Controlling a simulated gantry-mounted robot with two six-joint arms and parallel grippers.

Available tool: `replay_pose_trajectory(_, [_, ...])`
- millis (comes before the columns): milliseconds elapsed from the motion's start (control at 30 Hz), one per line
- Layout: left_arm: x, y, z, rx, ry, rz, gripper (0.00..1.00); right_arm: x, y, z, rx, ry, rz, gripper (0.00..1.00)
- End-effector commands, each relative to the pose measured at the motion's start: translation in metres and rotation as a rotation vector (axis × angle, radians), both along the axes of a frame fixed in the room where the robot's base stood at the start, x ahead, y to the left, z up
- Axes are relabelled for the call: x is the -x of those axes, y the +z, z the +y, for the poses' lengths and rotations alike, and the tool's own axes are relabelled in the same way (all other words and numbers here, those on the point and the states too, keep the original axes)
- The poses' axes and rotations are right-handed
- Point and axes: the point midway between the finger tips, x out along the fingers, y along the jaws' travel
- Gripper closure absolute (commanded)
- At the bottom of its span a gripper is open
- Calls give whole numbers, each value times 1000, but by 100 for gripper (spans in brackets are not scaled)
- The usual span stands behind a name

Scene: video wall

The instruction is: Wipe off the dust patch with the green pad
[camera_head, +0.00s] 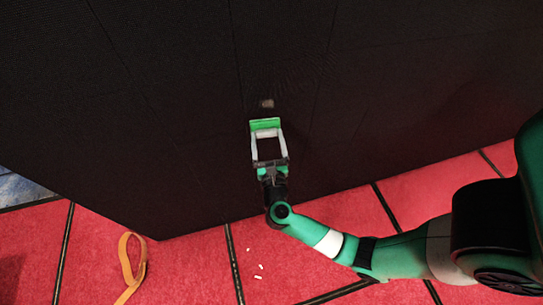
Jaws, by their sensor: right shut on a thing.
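The dust patch (266,103) is a small grey-brown smudge on the dark wall. The green pad (265,125) is a flat bright green block just below the patch. My right gripper (267,136) is shut on the pad, with one pale finger at each side of it. The pad's upper edge sits a little under the smudge in the picture. I cannot tell whether the pad touches the wall. My left gripper is not in view.
The dark panelled video wall (170,90) fills the upper view. The red tiled floor (190,265) lies below it. An orange strap (130,265) lies on the floor at the left, and several small white bits (258,267) lie near the middle.

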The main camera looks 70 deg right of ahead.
Motion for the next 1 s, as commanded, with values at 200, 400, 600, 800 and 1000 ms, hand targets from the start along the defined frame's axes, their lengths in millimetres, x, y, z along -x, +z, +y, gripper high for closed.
replay_pose_trajectory(200, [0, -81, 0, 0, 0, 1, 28, 16, 1, 9, 231, 138, -158, 58])
replay_pose_trajectory(400, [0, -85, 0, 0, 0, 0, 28, 19, 14, 15, 275, 145, -190, 58])
replay_pose_trajectory(600, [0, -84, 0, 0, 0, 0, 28, 15, 15, 10, 274, 143, -191, 58])
replay_pose_trajectory(800, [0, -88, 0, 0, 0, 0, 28, 2, 14, -8, 272, 141, -192, 58])
replay_pose_trajectory(1000, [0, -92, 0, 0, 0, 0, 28, -12, 14, -25, 272, 142, -191, 58])
